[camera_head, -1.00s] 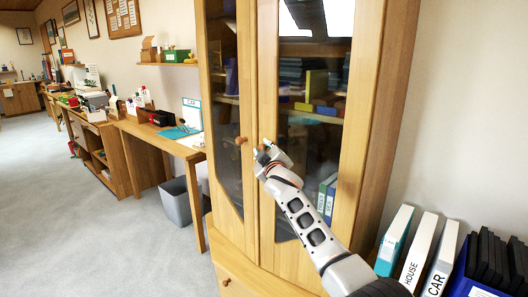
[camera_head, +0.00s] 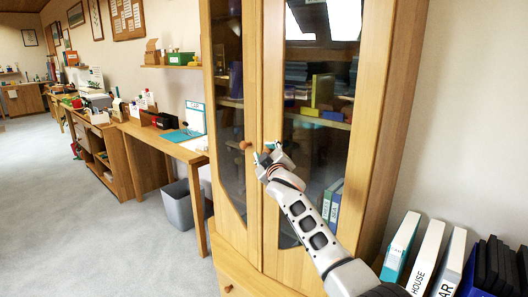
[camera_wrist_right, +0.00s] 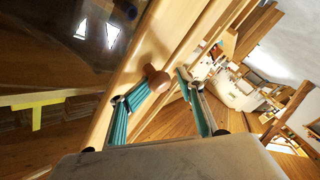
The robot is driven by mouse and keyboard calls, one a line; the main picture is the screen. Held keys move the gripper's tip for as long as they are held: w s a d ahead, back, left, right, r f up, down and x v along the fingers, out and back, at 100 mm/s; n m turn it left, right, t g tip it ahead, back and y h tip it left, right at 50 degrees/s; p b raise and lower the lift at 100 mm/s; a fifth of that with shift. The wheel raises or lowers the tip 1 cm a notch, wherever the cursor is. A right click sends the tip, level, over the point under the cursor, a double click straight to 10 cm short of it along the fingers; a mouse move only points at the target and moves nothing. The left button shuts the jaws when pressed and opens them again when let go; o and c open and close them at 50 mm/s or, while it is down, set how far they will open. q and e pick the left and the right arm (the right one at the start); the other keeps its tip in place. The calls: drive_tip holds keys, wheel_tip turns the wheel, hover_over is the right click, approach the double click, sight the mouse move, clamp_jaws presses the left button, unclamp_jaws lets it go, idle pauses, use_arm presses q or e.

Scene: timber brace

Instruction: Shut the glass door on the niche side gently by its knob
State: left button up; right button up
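A tall wooden cabinet has two glass doors. The left glass door (camera_head: 230,110) has a round brown knob (camera_head: 245,144). My right gripper (camera_head: 265,153) is at the inner edge of the right glass door (camera_head: 318,155), at knob height. In the right wrist view a round wooden knob (camera_wrist_right: 157,79) stands on a door frame (camera_wrist_right: 125,85) near the tips of the right gripper (camera_wrist_right: 164,81). The teal fingers are apart, with the knob beside the left fingertip; contact is unclear. Both doors look shut or nearly shut; a small gap cannot be judged. My left gripper is out of view.
Binders (camera_head: 425,258) and a blue box (camera_head: 485,280) stand right of the cabinet. A desk (camera_head: 165,140) and a grey bin (camera_head: 178,205) are at its left. Books and blocks are behind the glass. The floor (camera_head: 80,230) at left is clear.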

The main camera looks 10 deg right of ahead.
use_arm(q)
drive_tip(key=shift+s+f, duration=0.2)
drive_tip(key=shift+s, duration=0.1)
use_arm(e)
drive_tip(key=shift+d+f, duration=0.4)
drive_tip(key=shift+f, duration=0.1)
drive_tip(key=shift+s+d, duration=0.1)
drive_tip(key=shift+s+d+f, duration=0.1)
drive_tip(key=shift+s, duration=0.45)
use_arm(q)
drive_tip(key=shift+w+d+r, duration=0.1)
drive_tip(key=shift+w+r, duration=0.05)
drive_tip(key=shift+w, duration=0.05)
use_arm(e)
drive_tip(key=s+r, duration=0.1)
drive_tip(key=s, duration=0.9)
drive_tip(key=shift+s, duration=0.4)
drive_tip(key=shift+r, duration=0.15)
